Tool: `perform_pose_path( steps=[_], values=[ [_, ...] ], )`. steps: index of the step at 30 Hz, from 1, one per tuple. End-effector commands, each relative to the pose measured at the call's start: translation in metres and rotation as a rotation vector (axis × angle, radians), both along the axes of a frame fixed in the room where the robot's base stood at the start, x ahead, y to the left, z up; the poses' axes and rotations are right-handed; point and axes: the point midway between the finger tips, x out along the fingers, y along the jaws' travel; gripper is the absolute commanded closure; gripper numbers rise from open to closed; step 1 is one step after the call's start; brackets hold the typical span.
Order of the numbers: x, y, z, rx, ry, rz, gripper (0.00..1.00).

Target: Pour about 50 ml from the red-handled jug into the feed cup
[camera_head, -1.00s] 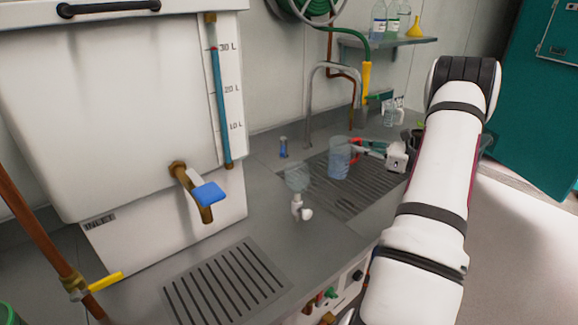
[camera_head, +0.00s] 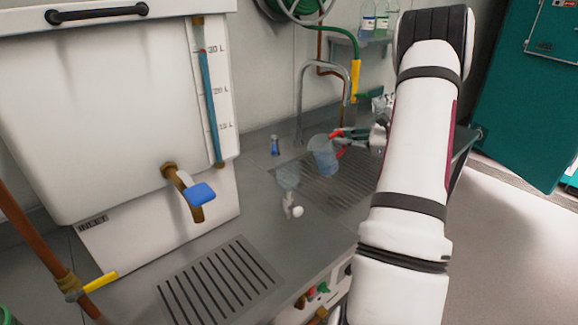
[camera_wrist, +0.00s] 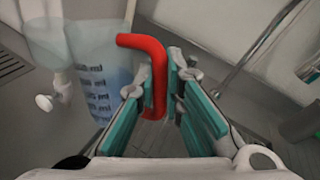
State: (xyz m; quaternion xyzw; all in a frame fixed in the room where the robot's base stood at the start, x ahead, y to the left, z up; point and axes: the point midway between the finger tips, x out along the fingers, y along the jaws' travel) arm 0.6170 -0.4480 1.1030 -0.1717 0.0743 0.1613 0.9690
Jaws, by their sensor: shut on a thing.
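The clear jug (camera_head: 322,158) with the red handle (camera_head: 337,133) holds pale blue liquid. It is tilted to the left above the slatted drain area, at the upper right of the feed cup. My gripper (camera_head: 362,138) is shut on the red handle, which shows between the fingers in the wrist view (camera_wrist: 156,85). There the jug (camera_wrist: 100,60) shows printed ml marks. The feed cup, a clear cup (camera_head: 288,177) with a white fitting below, stands left of the jug; in the wrist view the cup (camera_wrist: 42,40) overlaps the jug's left edge. No stream is visible.
A white tank (camera_head: 110,110) with a blue-handled tap (camera_head: 201,193) stands at left. A small blue item (camera_head: 275,145) and a curved faucet (camera_head: 301,100) are behind the cup. A slotted drain (camera_head: 220,283) lies in the front counter.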

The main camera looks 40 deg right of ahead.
Motion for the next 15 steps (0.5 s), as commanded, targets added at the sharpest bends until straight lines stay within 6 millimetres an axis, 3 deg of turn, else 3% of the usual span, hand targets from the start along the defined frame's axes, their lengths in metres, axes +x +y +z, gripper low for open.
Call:
perform_pose_path(
  steps=[15],
  values=[
    [0.009,0.038,0.030,-0.327,0.083,0.003,1.00]
  ],
)
